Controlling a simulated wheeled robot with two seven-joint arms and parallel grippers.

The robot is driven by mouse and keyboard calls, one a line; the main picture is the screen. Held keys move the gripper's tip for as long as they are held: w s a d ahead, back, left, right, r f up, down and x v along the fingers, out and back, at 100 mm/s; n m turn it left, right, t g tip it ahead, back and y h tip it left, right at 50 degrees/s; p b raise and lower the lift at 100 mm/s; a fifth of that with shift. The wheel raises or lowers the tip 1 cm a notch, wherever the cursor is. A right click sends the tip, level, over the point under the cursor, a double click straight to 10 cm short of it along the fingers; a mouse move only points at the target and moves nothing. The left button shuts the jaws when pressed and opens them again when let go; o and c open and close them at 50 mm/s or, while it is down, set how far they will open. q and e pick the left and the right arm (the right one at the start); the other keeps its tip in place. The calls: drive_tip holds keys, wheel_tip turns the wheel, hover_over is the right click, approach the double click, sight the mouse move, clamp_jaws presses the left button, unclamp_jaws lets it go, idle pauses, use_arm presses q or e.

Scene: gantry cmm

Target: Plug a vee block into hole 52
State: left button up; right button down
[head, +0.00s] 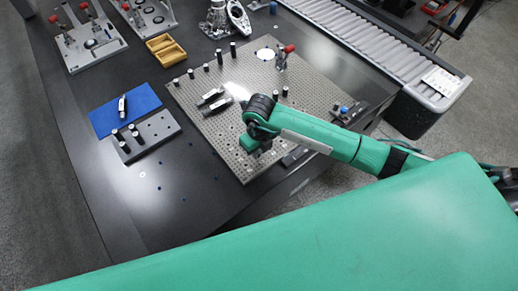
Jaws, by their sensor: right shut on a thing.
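A grey plate with a dense grid of holes (200,110) lies on the dark table. My right gripper (255,152) is low over the front part of this plate, pointing down. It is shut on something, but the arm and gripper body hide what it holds. Whether that thing touches the plate cannot be told. Two silver and black blocks, possibly vee blocks, lie on the plate left of the gripper: one farther back (211,96) and one nearer (222,104). Hole numbers are too small to read, so hole 52 cannot be picked out. My left gripper is not in view.
Several black posts (206,67) and a red-topped clamp (281,60) stand on the plate. Left are a blue mat (145,98), a small plate with posts (155,135) and a yellow tray (165,50). A roller conveyor (370,40) runs at right. The front left table is mostly clear.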

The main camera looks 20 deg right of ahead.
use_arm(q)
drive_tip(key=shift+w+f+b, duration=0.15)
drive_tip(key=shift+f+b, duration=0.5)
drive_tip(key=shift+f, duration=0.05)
use_arm(e)
drive_tip(key=shift+f, duration=0.9)
drive_tip(key=c, duration=1.2)
unclamp_jaws()
drive_tip(key=shift+r, duration=0.15)
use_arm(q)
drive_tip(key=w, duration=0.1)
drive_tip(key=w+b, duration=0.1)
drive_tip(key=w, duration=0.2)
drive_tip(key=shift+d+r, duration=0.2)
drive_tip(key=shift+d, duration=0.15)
use_arm(e)
wheel_tip(320, 180, up, 14)
drive_tip(key=shift+f, duration=0.2)
